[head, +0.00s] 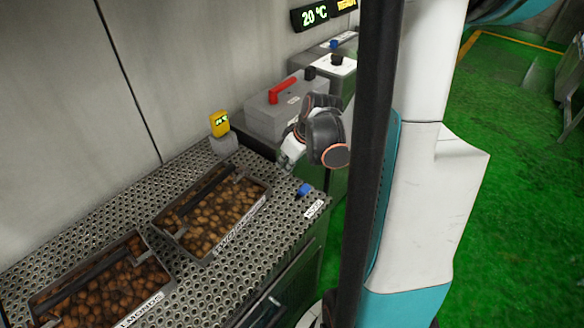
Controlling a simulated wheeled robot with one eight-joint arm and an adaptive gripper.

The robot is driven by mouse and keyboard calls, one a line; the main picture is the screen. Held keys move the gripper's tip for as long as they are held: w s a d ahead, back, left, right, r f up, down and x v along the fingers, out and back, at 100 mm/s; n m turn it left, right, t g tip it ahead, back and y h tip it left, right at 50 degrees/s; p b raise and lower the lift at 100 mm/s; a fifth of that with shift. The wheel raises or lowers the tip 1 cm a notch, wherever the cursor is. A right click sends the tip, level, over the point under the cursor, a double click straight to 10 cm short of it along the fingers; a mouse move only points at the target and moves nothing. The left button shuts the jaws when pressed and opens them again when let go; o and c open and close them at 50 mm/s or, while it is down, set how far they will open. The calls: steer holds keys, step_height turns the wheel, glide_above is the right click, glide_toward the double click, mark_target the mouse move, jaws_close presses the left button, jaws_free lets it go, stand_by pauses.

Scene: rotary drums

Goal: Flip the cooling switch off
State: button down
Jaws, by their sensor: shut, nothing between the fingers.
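My gripper (288,161) points down over the far right corner of the perforated table, beside a grey box and left of my dark wrist joint. Its fingers look small and close together, with nothing seen in them. The grey box (268,121) has a red handle (288,89) on top and a black knob (310,73) at its far end. Behind it, a white-topped panel (347,68) carries a black knob (337,60), with a blue knob (334,44) farther back. I cannot tell which control is the cooling switch; no readable label identifies it.
The perforated table (110,220) holds two crates of brown nuts, one nearer (150,307) and one farther (212,250). A yellow meter (220,124) and a small blue item (304,190) are there too. A display (314,14) reads 20 °C.

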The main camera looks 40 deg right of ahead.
steer(key=s+p+v, duration=0.1)
steer(key=p+v, duration=0.2)
steer(key=v, duration=0.6)
steer(key=shift+s+d+f, duration=0.2)
steer(key=shift+s, duration=0.25)
